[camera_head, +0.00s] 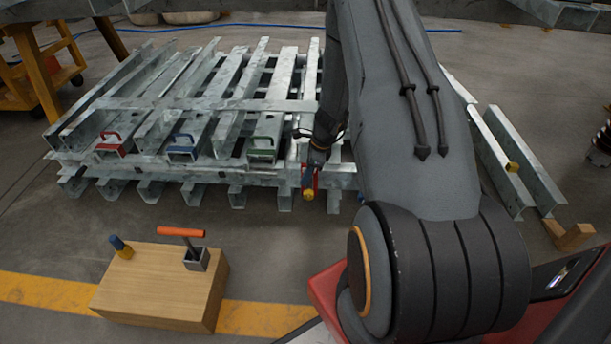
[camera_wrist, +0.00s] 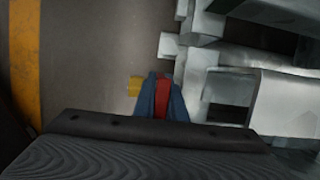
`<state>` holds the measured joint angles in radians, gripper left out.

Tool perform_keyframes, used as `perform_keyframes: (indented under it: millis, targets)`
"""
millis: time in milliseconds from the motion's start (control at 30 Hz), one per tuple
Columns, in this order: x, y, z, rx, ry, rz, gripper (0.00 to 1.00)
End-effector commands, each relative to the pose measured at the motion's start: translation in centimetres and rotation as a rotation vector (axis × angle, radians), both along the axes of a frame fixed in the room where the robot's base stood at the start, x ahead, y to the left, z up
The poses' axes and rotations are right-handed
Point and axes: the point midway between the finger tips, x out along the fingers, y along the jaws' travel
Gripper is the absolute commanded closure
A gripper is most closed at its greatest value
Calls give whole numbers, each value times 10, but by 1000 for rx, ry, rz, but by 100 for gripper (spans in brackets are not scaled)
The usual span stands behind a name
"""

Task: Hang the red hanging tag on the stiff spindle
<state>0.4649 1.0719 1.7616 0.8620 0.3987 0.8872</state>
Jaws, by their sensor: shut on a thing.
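My gripper (camera_head: 310,175) is shut on a small red piece with a yellow end (camera_head: 308,192), which I take to be the red hanging tag. It hangs in front of the near edge of the steel stack. In the wrist view the tag's red part (camera_wrist: 161,97) sits between the two blue fingers, with its yellow part (camera_wrist: 135,86) to the left. The arm hides part of the gripper in the head view. Red (camera_head: 111,147), blue (camera_head: 181,151) and green (camera_head: 262,150) handled frames sit on the stack's near side. I cannot tell which part is the stiff spindle.
A wooden block (camera_head: 150,290) stands front left. It carries a blue-and-yellow piece (camera_head: 121,247) and a metal socket (camera_head: 196,260) with an orange-topped bar (camera_head: 181,232). The galvanized beam stack (camera_head: 215,105) fills the back. Floor between block and stack is clear.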

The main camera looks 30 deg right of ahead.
Motion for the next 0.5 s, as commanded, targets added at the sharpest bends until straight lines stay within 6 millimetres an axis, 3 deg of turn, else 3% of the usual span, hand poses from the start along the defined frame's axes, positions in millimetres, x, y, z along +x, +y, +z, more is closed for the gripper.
perform_keyframes:
  millis: [500]
  targets:
    - [0, 0, 18, 0, 0, 2, 100]
